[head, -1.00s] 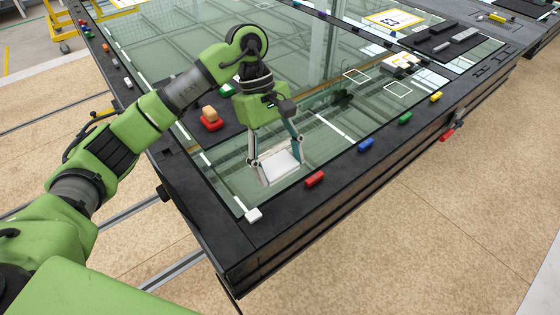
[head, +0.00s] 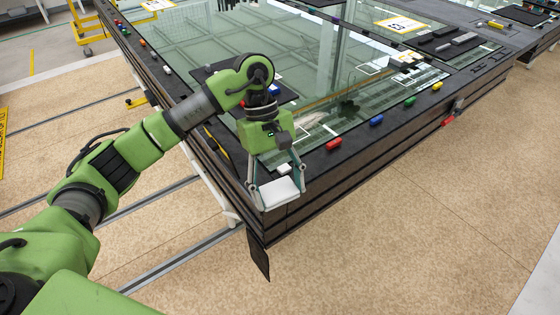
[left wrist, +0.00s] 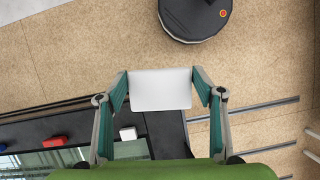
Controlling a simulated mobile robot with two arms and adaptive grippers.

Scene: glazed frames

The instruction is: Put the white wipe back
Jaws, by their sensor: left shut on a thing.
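The white wipe (head: 280,191) is a flat pale pad. My left gripper (head: 281,198) is shut on it, with a finger at each of two opposite sides. In the head view it shows in front of the near corner of the glazed frame (head: 320,162). In the left wrist view the wipe (left wrist: 160,90) sits level between the fingertips, with floor and part of the black frame edge behind it. My right gripper is not in view.
A small white block (head: 284,169) sits at the frame's near corner. Red (head: 333,143), blue (head: 376,120) and green (head: 410,101) blocks line the near edge. A dark mat (head: 287,95) on the glass is partly hidden by my arm. Open floor lies in front.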

